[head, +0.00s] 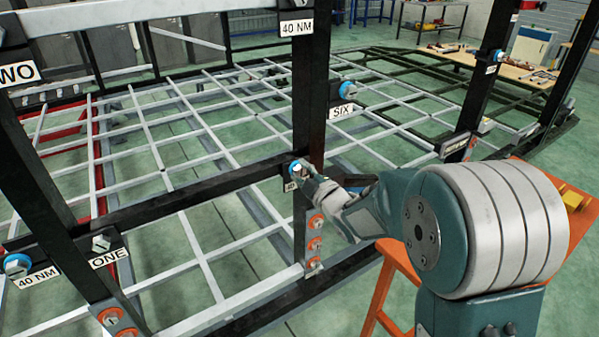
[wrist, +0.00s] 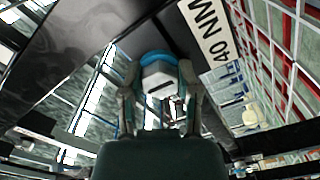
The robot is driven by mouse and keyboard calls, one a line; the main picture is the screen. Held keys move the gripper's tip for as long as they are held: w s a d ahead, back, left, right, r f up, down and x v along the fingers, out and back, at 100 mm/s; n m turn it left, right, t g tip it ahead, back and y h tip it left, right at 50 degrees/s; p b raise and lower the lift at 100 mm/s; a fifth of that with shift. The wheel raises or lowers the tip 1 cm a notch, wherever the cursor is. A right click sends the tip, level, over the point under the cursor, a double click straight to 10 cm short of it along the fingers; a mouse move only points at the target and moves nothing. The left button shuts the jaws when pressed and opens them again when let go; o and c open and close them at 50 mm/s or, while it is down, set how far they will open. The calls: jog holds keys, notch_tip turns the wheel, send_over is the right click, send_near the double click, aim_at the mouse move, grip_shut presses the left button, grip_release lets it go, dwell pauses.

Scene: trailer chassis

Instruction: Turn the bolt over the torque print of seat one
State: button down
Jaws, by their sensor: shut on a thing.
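My gripper (head: 306,178) reaches the dark upright in the middle of the head view and is shut on a pale bolt head in a blue ring (head: 295,168). In the wrist view the two fingers flank this slotted bolt head (wrist: 158,75), with the blue ring behind it. A 40 NM print (wrist: 212,30) sits beside the bolt there; in the head view it is mostly hidden. The ONE plate (head: 107,258) is at lower left, under a grey bolt (head: 101,243). Left of it, a blue-ringed bolt (head: 17,264) sits over another 40 NM print (head: 38,277).
An orange stand (head: 383,297) is beneath my arm. Orange-ringed bolts (head: 315,243) run down the upright below my gripper. Open grey lattice lies behind the upright.

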jog(key=m, duration=0.4)
jog(key=shift+d+f+m, duration=0.1)
jog(key=shift+f+m, duration=0.15)
jog(key=shift+m, duration=0.15)
jog(key=m, duration=0.4)
jog(key=shift+s, duration=0.1)
jog(key=m, duration=0.9)
jog(key=shift+a+m, duration=0.2)
jog(key=shift+m, duration=0.1)
jog(key=m, duration=0.5)
jog(key=shift+s, duration=0.1)
jog(key=m, duration=0.6)
jog(key=shift+m, duration=0.3)
